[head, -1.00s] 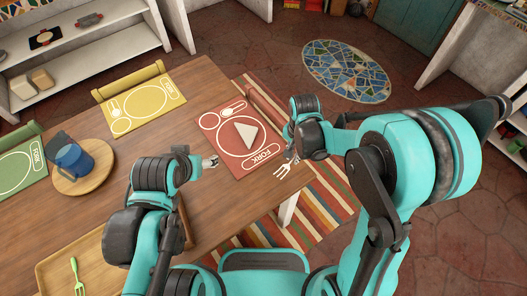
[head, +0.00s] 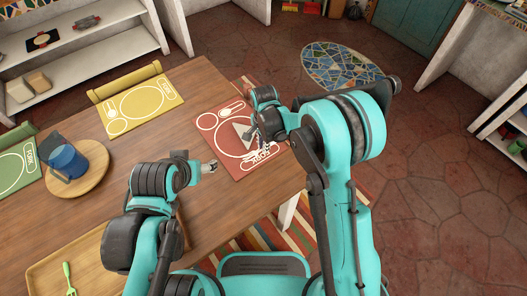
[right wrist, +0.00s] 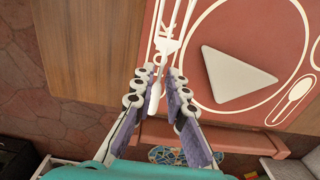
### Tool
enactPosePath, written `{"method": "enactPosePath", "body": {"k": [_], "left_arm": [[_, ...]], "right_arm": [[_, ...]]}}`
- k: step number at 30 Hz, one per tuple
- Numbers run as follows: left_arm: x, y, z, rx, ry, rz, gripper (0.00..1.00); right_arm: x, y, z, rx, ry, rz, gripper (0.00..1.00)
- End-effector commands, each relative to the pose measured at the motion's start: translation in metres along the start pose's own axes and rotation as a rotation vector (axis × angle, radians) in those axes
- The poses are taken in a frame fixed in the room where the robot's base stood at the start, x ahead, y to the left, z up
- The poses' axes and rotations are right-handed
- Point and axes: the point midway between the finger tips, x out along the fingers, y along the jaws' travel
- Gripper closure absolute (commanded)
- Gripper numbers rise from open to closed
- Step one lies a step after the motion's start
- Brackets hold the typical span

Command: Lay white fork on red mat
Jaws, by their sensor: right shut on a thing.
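My right gripper (head: 257,140) is over the lower right part of the red mat (head: 229,150). In the right wrist view its fingers (right wrist: 157,82) are shut on the handle of the white fork (right wrist: 165,47), tines pointing away from the palm. The fork lies over the printed fork outline at the mat's end. I cannot tell whether it touches the mat. A pale triangle (right wrist: 235,78) lies within the mat's printed plate circle; the right gripper partly hides it in the head view. My left gripper (head: 209,166) is over bare wood left of the mat; its opening is unclear.
A yellow mat (head: 155,108) and a green mat (head: 12,185) lie farther left. A blue mug (head: 68,162) stands on a round wooden board (head: 95,178). A green fork (head: 69,280) lies on a wooden tray (head: 42,270).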

Motion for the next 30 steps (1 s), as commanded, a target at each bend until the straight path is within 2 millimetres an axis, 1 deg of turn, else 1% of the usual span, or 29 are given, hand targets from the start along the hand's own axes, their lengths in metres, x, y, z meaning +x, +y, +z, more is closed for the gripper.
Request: {"method": "enactPosePath", "body": {"k": [7, 9, 15, 19, 20, 21, 22, 30], "left_arm": [[0.013, 0.0, 0.009, 0.0, 0.0, 0.0, 0.33], [0.014, 0.0, 0.01, 0.0, 0.0, 0.0, 0.33], [0.012, 0.0, 0.009, 0.0, 0.0, 0.0, 0.33], [0.016, 0.0, 0.011, 0.0, 0.0, 0.0, 0.33], [0.015, 0.0, 0.011, 0.0, 0.0, 0.0, 0.33], [0.015, 0.0, 0.011, 0.0, 0.0, 0.0, 0.33], [0.015, 0.0, 0.011, 0.0, 0.0, 0.0, 0.33], [0.015, 0.0, 0.01, 0.0, 0.0, 0.0, 0.33]], "right_arm": [[0.036, 0.001, 0.0, 0.0, 0.0, 0.0, 1.0], [0.039, 0.001, 0.0, 0.0, 0.0, 0.0, 1.0], [0.037, 0.001, 0.0, 0.0, 0.0, 0.0, 1.0], [0.042, 0.001, 0.0, 0.0, 0.0, 0.0, 1.0], [0.041, 0.001, 0.0, 0.0, 0.0, 0.0, 0.82], [0.041, 0.001, 0.0, 0.0, 0.0, 0.0, 0.71], [0.04, 0.001, 0.0, 0.0, 0.0, 0.0, 0.66], [0.04, 0.001, 0.0, 0.0, 0.0, 0.0, 0.66]]}}
